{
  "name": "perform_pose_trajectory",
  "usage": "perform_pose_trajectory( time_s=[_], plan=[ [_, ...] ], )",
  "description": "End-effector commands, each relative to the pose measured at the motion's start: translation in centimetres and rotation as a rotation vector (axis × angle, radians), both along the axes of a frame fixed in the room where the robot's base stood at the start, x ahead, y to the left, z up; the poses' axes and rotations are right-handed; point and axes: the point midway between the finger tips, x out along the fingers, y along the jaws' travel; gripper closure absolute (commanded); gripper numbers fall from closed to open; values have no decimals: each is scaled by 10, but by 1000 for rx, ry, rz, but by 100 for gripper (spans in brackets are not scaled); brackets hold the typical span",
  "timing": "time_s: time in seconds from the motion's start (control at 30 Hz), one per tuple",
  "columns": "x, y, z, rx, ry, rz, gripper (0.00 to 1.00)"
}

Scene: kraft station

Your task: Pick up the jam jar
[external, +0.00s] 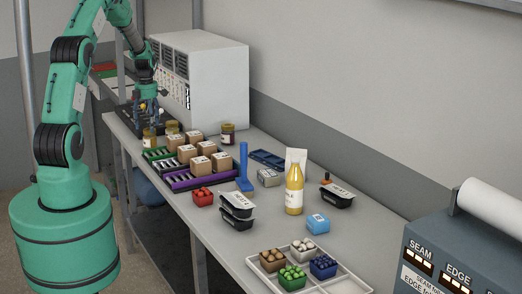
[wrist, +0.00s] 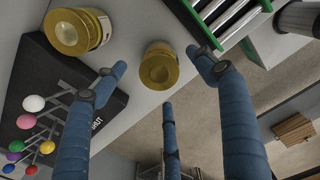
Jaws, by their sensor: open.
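Several small lidded jars stand near the back of the bench. In the external view one jar (external: 149,138) is at the bench's left edge, another (external: 172,128) is just behind it, and a darker, reddish-brown jar with a pale label (external: 227,134) stands farther right by the white cabinet. I cannot tell for sure which holds jam. My gripper (external: 148,108) is above the left-edge jar. In the wrist view my gripper (wrist: 158,75) has its blue fingers spread and empty, with a gold-lidded jar (wrist: 158,66) between the tips, apart from them. Another gold lid (wrist: 72,32) is at upper left.
A black stand with coloured balls (wrist: 40,130) is left of the fingers in the wrist view. A green rack (wrist: 258,40) is at upper right. In the external view, cardboard boxes (external: 187,153) sit in front of the jars; the cabinet (external: 215,85) stands behind.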

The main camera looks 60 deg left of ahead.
Motion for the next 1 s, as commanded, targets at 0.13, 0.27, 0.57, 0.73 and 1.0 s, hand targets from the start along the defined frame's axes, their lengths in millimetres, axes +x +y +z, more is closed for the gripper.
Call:
perform_pose_trajectory(
  time_s=[0.13, 0.27, 0.57, 0.73, 1.0],
  plan=[
    [0, 0, -15, 1, -1, 0, 29],
    [0, 0, -19, 1, -1, 0, 29],
    [0, 0, -19, 1, -1, 0, 29],
    [0, 0, -28, -1, 1, 0, 29],
    [-1, 0, -59, -1, 1, 0, 29]
  ],
)
